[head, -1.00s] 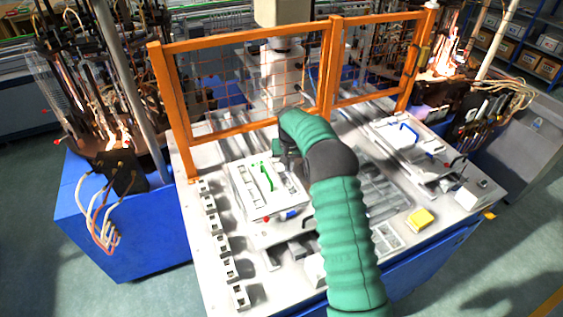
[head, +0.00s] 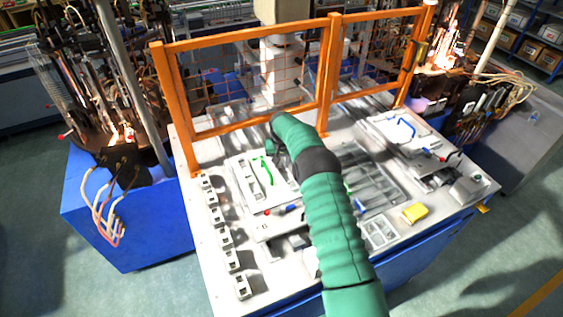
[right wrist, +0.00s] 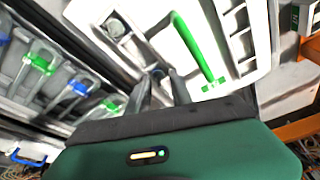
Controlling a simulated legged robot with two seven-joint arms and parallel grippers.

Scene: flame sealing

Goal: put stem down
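A green stem (head: 267,172) lies on the white tray (head: 244,187) in the middle of the table. In the right wrist view the stem (right wrist: 197,47) lies along the white tray (right wrist: 262,38), right of my fingers. My right gripper (head: 272,150) is at the far right side of the stem in the head view, low over the tray. In the right wrist view its two dark fingers (right wrist: 161,86) are apart with no stem visible between them. The arm hides part of the tray's right side. My left gripper is not in view.
A grey rack (right wrist: 58,58) holds several stems with green and blue ends. An orange fence (head: 255,122) stands behind the tray. Small white blocks (head: 223,240) line the left table edge.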

